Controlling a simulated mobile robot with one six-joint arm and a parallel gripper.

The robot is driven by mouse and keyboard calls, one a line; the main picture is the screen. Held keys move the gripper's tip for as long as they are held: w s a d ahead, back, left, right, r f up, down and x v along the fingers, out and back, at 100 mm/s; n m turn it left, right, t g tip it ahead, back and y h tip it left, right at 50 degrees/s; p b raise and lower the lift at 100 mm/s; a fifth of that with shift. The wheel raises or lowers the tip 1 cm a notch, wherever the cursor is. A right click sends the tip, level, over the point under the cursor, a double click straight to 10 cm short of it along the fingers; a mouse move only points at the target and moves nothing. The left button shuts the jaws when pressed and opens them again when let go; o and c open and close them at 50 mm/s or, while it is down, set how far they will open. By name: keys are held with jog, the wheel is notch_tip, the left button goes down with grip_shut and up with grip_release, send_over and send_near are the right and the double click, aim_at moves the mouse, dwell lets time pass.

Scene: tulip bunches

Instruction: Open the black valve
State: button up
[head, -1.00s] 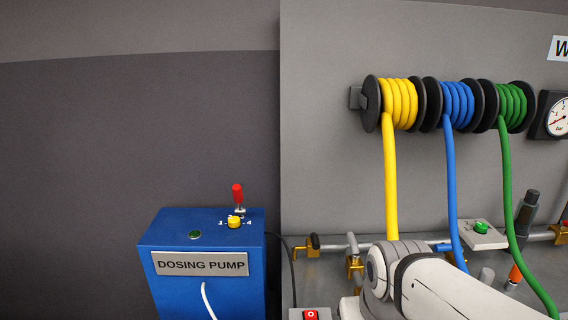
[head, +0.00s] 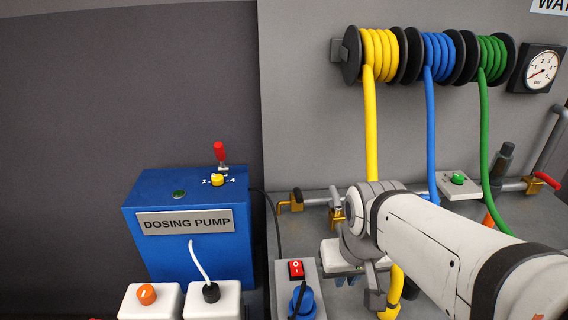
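A brass valve with a dark, black-looking handle (head: 297,195) sits at the left end of the grey pipe in the head view, with its brass body (head: 284,207) below. A second brass valve with a grey handle (head: 336,203) is just right of it, partly behind my arm. My white arm reaches in from the lower right. My gripper (head: 350,276) is partly visible below the wrist, right of and nearer than the dark-handled valve, and apart from it. Its fingertips are small and partly hidden, so its opening is unclear.
A blue dosing pump (head: 190,260) stands left of the valves. A red-switched box (head: 296,269) with a blue plug (head: 302,300) is in front. Yellow (head: 371,130), blue (head: 431,140) and green (head: 484,130) hoses hang down near my arm. A red-handled valve (head: 546,180) is at right.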

jog(key=o, duration=0.6)
jog(key=shift+g+y, duration=0.5)
jog(key=shift+g, duration=0.1)
jog(key=w+r, duration=0.1)
jog(key=w, duration=0.4)
jog(key=w+r+p, duration=0.1)
jog(key=w+r, duration=0.1)
jog(key=w, duration=0.3)
jog(key=w+a+r, duration=0.1)
jog(key=w+r, duration=0.1)
jog(key=w, duration=0.3)
jog(key=shift+p, duration=0.3)
jog(key=g+y+p, duration=0.1)
jog(key=p, duration=0.1)
send_near(300, 194)
jog(key=shift+w+a+f, duration=0.1)
jog(key=shift+a+f, duration=0.15)
jog(key=shift+f, duration=1.2)
jog(key=shift+a+f, duration=0.3)
jog(key=shift+f, duration=1.15)
jog(key=shift+w+a+f, duration=0.1)
jog(key=shift+a+f, duration=0.15)
jog(key=shift+f, duration=1.2)
jog(key=shift+c, duration=0.3)
grip_shut()
